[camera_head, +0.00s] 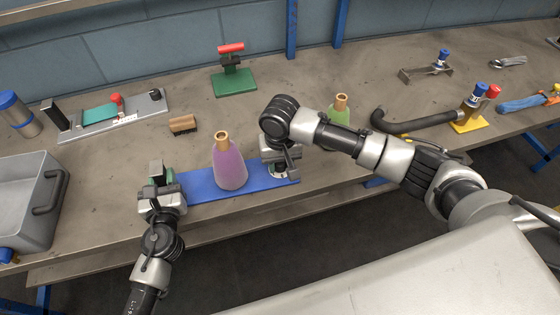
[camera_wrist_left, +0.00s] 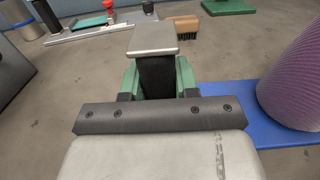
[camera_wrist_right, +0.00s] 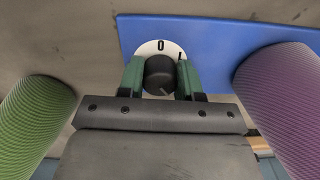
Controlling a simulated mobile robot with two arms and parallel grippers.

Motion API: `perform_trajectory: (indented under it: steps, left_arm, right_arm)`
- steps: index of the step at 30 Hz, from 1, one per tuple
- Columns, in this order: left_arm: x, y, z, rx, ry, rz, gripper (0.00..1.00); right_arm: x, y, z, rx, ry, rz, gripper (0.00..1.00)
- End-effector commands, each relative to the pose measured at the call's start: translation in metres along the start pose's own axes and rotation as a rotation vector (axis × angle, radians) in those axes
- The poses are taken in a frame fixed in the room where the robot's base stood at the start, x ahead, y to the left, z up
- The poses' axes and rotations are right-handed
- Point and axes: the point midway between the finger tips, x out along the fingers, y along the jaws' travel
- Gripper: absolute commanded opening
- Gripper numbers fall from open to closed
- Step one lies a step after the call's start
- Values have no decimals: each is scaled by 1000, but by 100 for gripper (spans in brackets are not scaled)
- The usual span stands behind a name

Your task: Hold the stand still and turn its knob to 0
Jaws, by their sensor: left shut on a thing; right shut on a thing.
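The stand is a long blue base (camera_head: 205,184); it also shows in the left wrist view (camera_wrist_left: 236,112) and right wrist view (camera_wrist_right: 205,38). A black post with a grey metal top (camera_wrist_left: 153,38) rises at its left end. My left gripper (camera_head: 160,185) is shut on this post, green fingers on either side. At the right end is a black round knob (camera_wrist_right: 159,75) over a white dial (camera_wrist_right: 148,48) marked 0 and I. My right gripper (camera_head: 281,163) is shut on the knob. A faint line shows on the knob; which mark it points to is unclear.
A purple cone (camera_head: 229,172) stands on or at the blue base between my grippers. A green cone (camera_head: 340,110) stands behind my right forearm. A brush (camera_head: 183,124), a green stand with a red handle (camera_head: 234,84) and a grey bin (camera_head: 30,190) are nearby.

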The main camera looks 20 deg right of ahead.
Motion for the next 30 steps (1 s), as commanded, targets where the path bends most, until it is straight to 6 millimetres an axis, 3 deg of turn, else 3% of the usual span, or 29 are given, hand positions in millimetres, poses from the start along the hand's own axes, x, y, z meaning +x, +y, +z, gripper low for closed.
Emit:
perform_trajectory:
  steps: [8,30]
  left_arm:
    - [0,0,0,0,1,-1,5]
    - [0,0,-1,0,1,0,5]
  right_arm:
    - [0,0,0,-174,0,1,11]
    - [-1,2,-1,-872,1,0,11]
